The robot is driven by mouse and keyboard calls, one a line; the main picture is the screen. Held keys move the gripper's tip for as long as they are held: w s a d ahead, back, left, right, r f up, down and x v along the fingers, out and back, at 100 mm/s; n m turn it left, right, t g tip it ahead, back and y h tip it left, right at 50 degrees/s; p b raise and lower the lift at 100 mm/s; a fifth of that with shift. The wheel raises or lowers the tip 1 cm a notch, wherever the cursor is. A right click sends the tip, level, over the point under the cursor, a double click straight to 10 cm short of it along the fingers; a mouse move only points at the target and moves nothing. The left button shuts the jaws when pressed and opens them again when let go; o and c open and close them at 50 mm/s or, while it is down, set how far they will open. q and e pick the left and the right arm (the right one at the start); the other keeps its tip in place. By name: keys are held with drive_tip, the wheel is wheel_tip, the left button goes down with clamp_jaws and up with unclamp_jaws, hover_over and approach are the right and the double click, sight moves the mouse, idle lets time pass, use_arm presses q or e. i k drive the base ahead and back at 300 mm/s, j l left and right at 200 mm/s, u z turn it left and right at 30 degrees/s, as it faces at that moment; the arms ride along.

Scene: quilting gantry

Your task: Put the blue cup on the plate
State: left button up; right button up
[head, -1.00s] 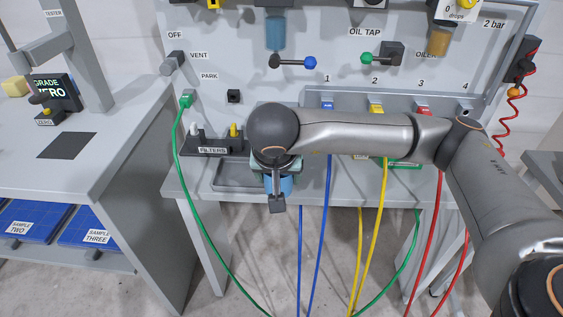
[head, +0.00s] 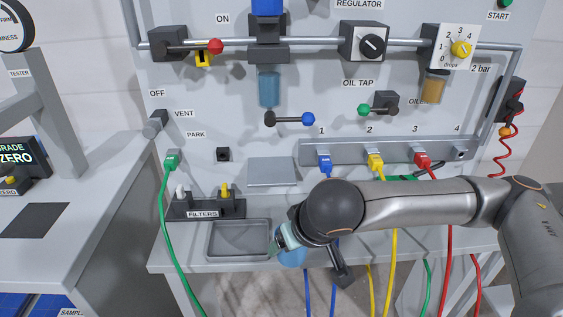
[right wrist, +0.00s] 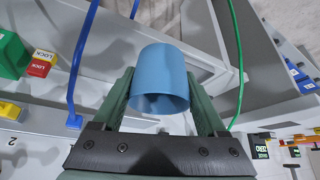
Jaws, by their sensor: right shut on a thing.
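The blue cup (head: 292,257) is held by my right gripper (head: 281,242), just right of the grey tray near the bench's front edge. The gripper and wrist hide part of the cup. In the right wrist view the cup (right wrist: 161,75) sits between both green fingers of my right gripper (right wrist: 163,98), with its open end towards the camera. My left gripper is out of view.
A shallow grey tray (head: 225,254) lies on the bench, left of the cup. The filters rack (head: 205,208) stands behind it. A green hose (head: 166,220) hangs at the left. Blue, yellow and red hoses run down behind my right arm from the numbered ports.

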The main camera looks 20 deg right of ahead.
sight(271, 170)
drive_tip(key=i+j+z, duration=0.65)
drive_tip(key=z, duration=0.15)
